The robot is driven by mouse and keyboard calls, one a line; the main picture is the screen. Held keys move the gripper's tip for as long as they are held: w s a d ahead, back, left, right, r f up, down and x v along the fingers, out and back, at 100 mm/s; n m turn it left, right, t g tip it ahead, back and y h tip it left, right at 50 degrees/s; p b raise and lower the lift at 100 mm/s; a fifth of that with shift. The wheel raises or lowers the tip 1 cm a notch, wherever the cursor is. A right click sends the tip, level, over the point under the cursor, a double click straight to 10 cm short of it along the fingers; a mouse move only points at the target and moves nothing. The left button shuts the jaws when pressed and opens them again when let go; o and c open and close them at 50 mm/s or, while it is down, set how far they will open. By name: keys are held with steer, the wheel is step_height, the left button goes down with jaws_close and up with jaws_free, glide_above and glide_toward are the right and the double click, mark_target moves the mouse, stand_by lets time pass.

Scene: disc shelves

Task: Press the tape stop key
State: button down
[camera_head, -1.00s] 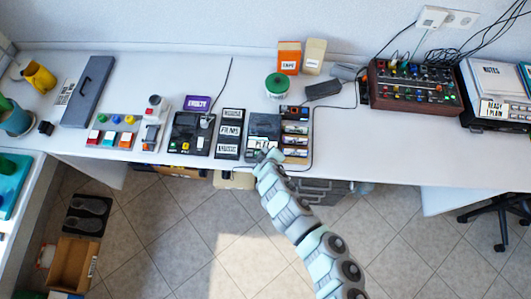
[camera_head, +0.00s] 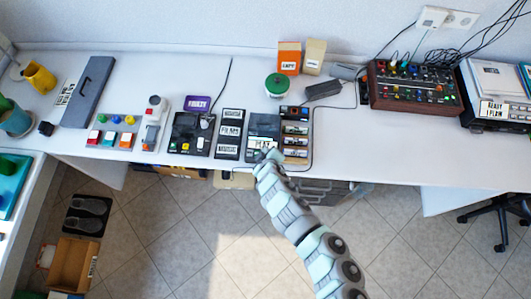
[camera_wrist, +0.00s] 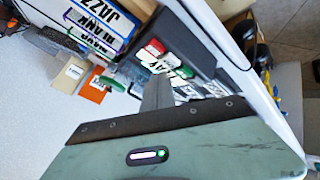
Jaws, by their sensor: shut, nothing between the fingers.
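The dark tape player (camera_head: 263,126) lies near the front edge of the desk. My gripper (camera_head: 265,153) is at its front edge, and the arm hides part of that edge. In the wrist view the gripper's closed grey fingers (camera_wrist: 158,88) point at the player's key area. That area shows a red key (camera_wrist: 154,48), a white label reading roughly "PLAY" (camera_wrist: 160,64) and a green key (camera_wrist: 182,72). Which key is the stop key is not clear. I cannot tell whether the fingertips touch a key.
A rack of cassettes (camera_head: 295,132) stands right of the player. A black label panel (camera_head: 229,134) and another dark device (camera_head: 190,135) stand to its left. Behind are a green round object (camera_head: 278,86), an orange box (camera_head: 289,57) and a black adapter (camera_head: 323,89) with a cable.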

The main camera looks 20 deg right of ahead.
steer(key=shift+f, duration=0.1)
stand_by(0.6)
steer(key=shift+f, duration=0.3)
steer(key=shift+f+b, duration=0.45)
steer(key=shift+b, duration=0.05)
stand_by(0.4)
steer(key=shift+r, duration=0.1)
steer(key=shift+r+p, duration=0.75)
steer(key=shift+r, duration=0.05)
step_height(320, 180, up, 5)
steer(key=p, duration=0.4)
stand_by(1.0)
